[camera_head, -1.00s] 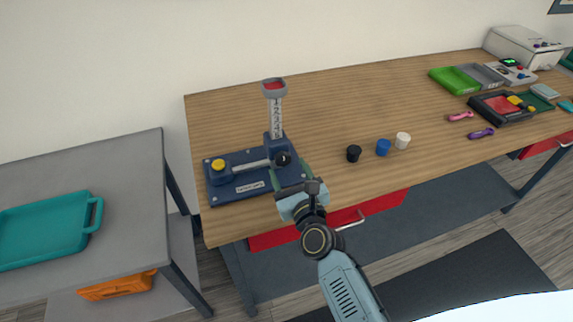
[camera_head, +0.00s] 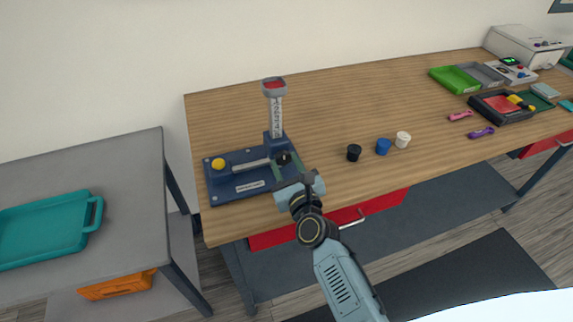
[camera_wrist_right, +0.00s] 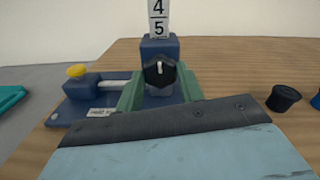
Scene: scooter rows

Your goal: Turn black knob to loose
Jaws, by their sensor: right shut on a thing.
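The black knob (camera_head: 284,158) is on the front of the dark blue post of the blue fixture (camera_head: 222,191). In the right wrist view the knob (camera_wrist_right: 160,74) shows a white mark pointing about straight up. My right gripper (camera_head: 287,163) reaches it from the front, and its green fingers (camera_wrist_right: 159,85) are shut on the knob, one on each side. The post carries an upright white scale (camera_head: 276,118) with a red-topped grey head (camera_head: 274,86). The scale's figures 4 and 5 show in the wrist view. My left gripper is not in view.
A yellow knob (camera_head: 218,164) sits at the fixture's left. A black cap (camera_head: 354,152), blue cap (camera_head: 383,146) and white cap (camera_head: 403,139) stand to the right on the wooden bench (camera_head: 340,100). A grey table (camera_head: 130,175) holds a teal tray (camera_head: 98,215).

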